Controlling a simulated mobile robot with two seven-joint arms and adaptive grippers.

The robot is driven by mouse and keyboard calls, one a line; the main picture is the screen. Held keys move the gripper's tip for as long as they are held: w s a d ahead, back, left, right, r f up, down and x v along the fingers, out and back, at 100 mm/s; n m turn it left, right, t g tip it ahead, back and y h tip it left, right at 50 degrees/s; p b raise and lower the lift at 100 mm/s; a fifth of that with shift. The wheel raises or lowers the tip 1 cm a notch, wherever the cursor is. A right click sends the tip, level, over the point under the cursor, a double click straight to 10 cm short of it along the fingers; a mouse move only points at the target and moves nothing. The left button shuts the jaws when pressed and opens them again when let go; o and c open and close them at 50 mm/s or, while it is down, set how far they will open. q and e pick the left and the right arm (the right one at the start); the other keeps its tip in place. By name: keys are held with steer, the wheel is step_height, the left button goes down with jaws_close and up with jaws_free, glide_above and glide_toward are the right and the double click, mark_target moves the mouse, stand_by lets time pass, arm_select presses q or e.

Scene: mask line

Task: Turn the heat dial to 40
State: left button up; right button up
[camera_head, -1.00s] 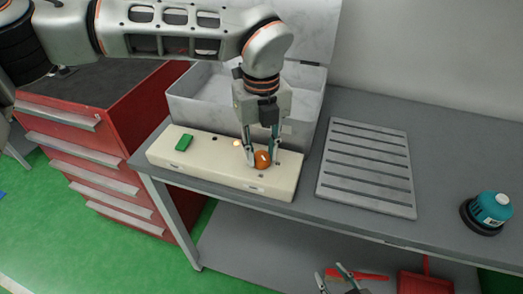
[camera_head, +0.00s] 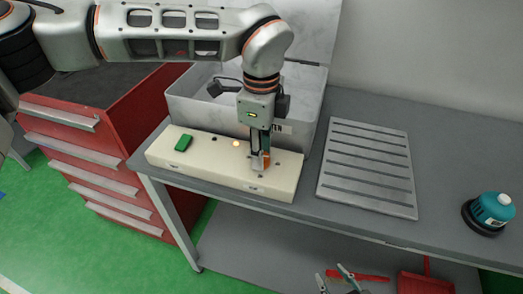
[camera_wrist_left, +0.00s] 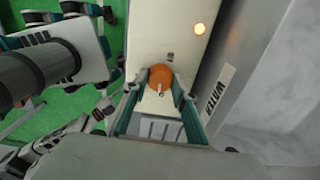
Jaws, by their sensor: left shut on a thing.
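The orange heat dial (camera_head: 266,161) sits on the cream control panel (camera_head: 215,168) at the front of the grey box. My left gripper (camera_head: 261,160) points down and is shut on the dial, partly hiding it in the head view. In the left wrist view, the dial (camera_wrist_left: 160,75) lies between the two fingertips (camera_wrist_left: 160,80), with a pale pointer on its lower side. I cannot read any scale number. My right gripper (camera_head: 336,279) shows at the bottom edge of the head view, its fingers apart and empty.
The panel also carries a green switch (camera_head: 183,143) and a glowing lamp (camera_head: 236,143). A slotted grey plate (camera_head: 368,167) lies to the right on the workbench, and a teal-and-black device (camera_head: 488,212) stands farther right. A red drawer cabinet (camera_head: 95,150) stands at left.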

arm_select(q)
steer(key=shift+w+n, duration=0.1)
steer(key=shift+n, duration=0.8)
steer(key=shift+r, duration=0.1)
steer(key=o, duration=1.1)
step_height(320, 180, up, 12)
steer(key=shift+f, duration=0.1)
